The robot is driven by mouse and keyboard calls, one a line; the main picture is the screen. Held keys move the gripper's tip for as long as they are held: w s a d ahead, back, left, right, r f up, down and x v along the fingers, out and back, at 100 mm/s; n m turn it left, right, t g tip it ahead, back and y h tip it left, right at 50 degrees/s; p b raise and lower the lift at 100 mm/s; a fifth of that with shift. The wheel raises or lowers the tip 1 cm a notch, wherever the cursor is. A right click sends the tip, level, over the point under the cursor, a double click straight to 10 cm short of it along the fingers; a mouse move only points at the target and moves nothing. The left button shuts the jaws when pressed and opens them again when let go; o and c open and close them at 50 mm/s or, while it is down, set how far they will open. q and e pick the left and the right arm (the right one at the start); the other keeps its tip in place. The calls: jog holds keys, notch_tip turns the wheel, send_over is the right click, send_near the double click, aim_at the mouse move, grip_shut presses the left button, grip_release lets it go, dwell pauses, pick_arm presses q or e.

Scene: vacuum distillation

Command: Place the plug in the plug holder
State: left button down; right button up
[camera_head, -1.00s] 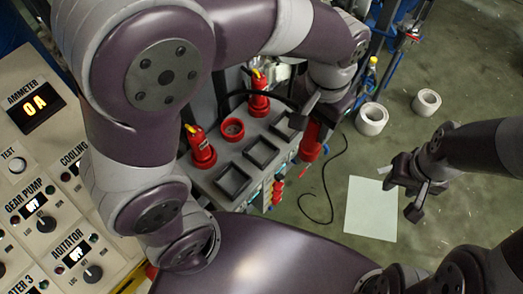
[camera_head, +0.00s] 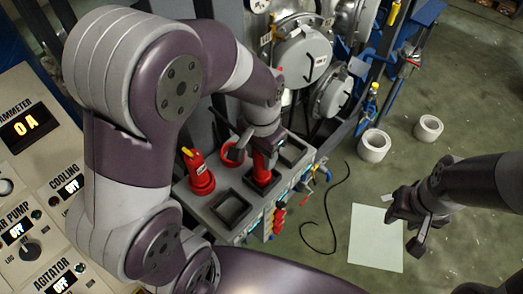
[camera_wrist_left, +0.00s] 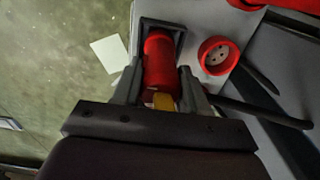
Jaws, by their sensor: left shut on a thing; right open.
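The red plug (camera_head: 262,172) is in my left gripper (camera_head: 264,143), above or partly in the middle square black plug holder (camera_head: 249,184) on the grey panel. In the left wrist view the plug (camera_wrist_left: 159,58) is between the two fingers, with its far end inside the outline of the holder (camera_wrist_left: 179,27). Its depth in the holder cannot be told. Two more square holders, a near one (camera_head: 230,208) and a far one (camera_head: 293,151), are empty. My right gripper (camera_head: 410,232) is open and empty, away to the right.
A round red socket (camera_head: 234,154) is empty beside the left gripper; another red plug (camera_head: 201,178) stands in a socket to its left. A control panel (camera_head: 35,190) is at the left. White rolls (camera_head: 374,146) and a pale sheet (camera_head: 376,238) lie on the floor.

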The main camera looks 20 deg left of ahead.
pick_arm(q)
jog(key=shift+f, duration=0.1)
jog(key=c, duration=0.6)
grip_release()
jog(key=shift+s, duration=0.1)
jog(key=shift+r, duration=0.3)
notch_tip(320, 180, up, 6)
jog(key=shift+r+b, duration=0.15)
jog(key=shift+b, duration=0.2)
notch_tip(320, 180, up, 6)
jog(key=p, duration=0.5)
jog(key=shift+f+p, duration=0.25)
jog(key=shift+p, duration=0.05)
jog(key=shift+f, duration=0.1)
